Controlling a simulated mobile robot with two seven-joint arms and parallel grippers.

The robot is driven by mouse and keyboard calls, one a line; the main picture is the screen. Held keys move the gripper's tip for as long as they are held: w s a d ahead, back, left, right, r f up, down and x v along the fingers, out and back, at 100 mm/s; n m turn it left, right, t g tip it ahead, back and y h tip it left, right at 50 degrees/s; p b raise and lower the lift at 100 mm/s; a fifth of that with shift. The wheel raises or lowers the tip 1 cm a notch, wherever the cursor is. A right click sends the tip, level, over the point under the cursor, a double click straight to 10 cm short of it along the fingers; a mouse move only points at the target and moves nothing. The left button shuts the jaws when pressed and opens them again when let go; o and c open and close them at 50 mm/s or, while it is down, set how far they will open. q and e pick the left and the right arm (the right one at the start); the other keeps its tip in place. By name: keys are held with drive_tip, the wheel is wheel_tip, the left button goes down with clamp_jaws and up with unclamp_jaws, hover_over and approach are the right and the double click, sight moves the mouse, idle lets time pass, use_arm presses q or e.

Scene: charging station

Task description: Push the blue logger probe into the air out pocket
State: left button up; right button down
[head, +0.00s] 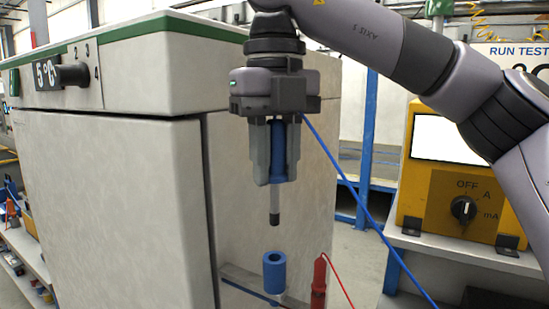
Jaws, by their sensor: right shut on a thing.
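My right gripper (276,180) points straight down and is shut on the blue logger probe (274,206). The probe's blue handle is between the fingers, and its grey shaft with a dark tip hangs below them. A blue cable runs from the probe down to the right. A blue open-topped cylinder (275,275) stands just below the tip, with a gap between them; it looks like a pocket, but I see no label naming it air out. My left gripper is not in view.
A red probe (319,280) with a red cable stands upright just right of the blue cylinder. A large pale cabinet (120,200) with a dial fills the left. A yellow meter box (440,190) with a knob sits on a bench at right.

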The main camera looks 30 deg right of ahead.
sight(274, 224)
drive_tip(key=shift+f, duration=0.1)
drive_tip(key=shift+f+b, duration=3.55)
drive_tip(key=shift+f, duration=1)
drive_tip(key=c, duration=0.8)
unclamp_jaws()
wheel_tip(274, 224, up, 7)
drive_tip(key=p, duration=0.3)
drive_tip(key=shift+r, duration=0.15)
